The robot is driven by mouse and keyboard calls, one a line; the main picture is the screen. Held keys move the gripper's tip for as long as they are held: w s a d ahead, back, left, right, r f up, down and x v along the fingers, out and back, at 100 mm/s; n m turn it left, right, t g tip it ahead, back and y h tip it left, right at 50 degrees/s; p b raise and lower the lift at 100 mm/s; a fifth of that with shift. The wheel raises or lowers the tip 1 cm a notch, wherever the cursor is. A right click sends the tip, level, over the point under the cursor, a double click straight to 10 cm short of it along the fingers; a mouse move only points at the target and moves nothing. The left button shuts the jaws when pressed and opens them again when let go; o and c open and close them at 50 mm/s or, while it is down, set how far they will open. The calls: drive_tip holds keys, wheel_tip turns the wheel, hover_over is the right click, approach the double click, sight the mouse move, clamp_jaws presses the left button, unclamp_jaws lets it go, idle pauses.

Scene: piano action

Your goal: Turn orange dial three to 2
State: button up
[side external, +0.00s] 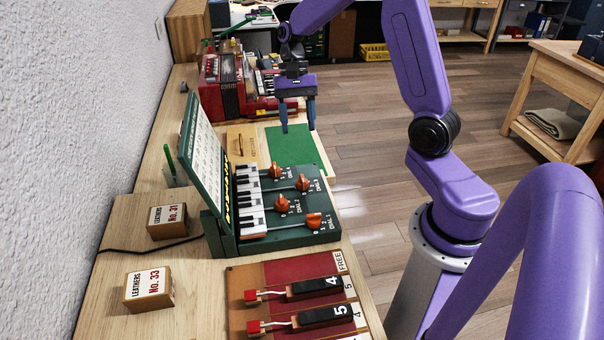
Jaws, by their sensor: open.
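A dark green piano-action box with an upright lid stands on the bench and carries several orange dials. Counting from the front, they are the first dial (314,220), the second dial (282,203), the third dial (303,182) and the rearmost dial (275,170). The dial labels are too small to read surely; the third from the front appears to be dial three. Its pointer setting cannot be read clearly. My gripper (298,127) is open and empty, pointing down, above and behind the dials, over the green mat (292,147). It touches no dial.
White and black keys (250,200) line the box's left side below the raised lid (205,145). Two leathers boxes (169,221) (149,291) sit at left. A red tray (290,270) with black-handled parts lies in front. A red accordion (224,80) stands behind.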

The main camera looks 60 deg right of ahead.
sight(302, 177)
drive_tip(key=x, duration=1.3)
drive_tip(key=shift+s+a+f, duration=0.1)
drive_tip(key=shift+f, duration=0.15)
drive_tip(key=c, duration=1)
